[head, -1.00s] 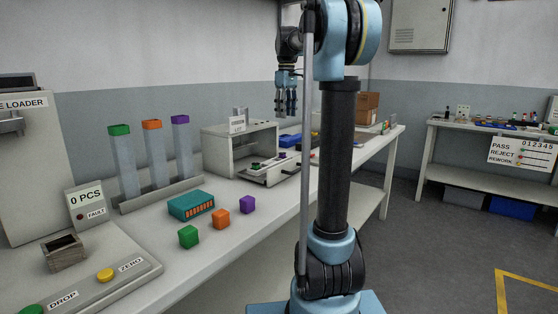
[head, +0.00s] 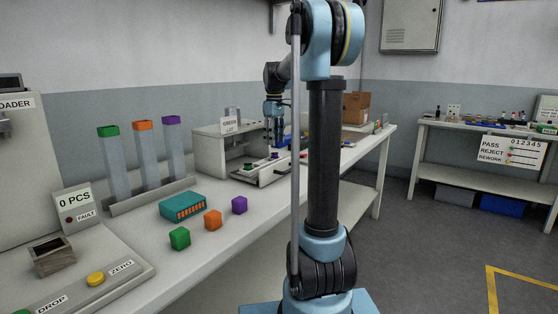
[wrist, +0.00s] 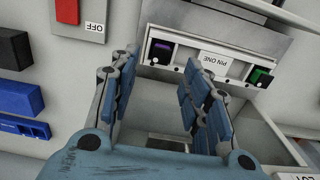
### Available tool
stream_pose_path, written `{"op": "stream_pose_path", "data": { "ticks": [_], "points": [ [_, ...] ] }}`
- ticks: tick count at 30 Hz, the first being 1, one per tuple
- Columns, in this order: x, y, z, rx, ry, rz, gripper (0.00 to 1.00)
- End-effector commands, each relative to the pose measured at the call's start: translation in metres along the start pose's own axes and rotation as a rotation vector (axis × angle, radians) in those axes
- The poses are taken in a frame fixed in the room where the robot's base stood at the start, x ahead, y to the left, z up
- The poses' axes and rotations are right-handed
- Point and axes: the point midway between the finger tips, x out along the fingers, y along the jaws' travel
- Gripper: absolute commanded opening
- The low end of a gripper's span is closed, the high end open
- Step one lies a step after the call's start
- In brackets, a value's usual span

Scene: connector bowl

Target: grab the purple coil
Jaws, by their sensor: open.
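A small purple piece (wrist: 161,50), possibly the coil, sits in the left slot of a pale fixture marked PIN ONE (wrist: 213,62) in the wrist view. A small green piece (wrist: 260,76) sits in the right slot. My gripper (wrist: 163,72) is open and empty, its fingers short of the fixture's face in the picture. In the head view my gripper (head: 275,143) hangs pointing down over the fixture (head: 265,172). A purple cube (head: 239,205) stands apart near the bench's front edge. I cannot tell from shape whether either purple thing is a coil.
A green cube (head: 180,238), an orange cube (head: 213,220) and a teal connector block (head: 183,206) lie on the bench. Three capped columns (head: 144,155) stand behind them. A red OFF switch (wrist: 78,15) and blue blocks (wrist: 20,97) lie left in the wrist view.

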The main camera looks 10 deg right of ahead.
Motion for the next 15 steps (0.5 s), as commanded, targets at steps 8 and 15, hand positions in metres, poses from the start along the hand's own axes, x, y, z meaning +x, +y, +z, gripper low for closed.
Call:
{"op": "stream_pose_path", "data": {
  "ticks": [8,15],
  "points": [
    [0.021,0.0,0.001,0.002,0.0,0.0,0.43],
    [0.05,0.0,0.002,0.002,0.0,0.0,0.43]
  ]
}}
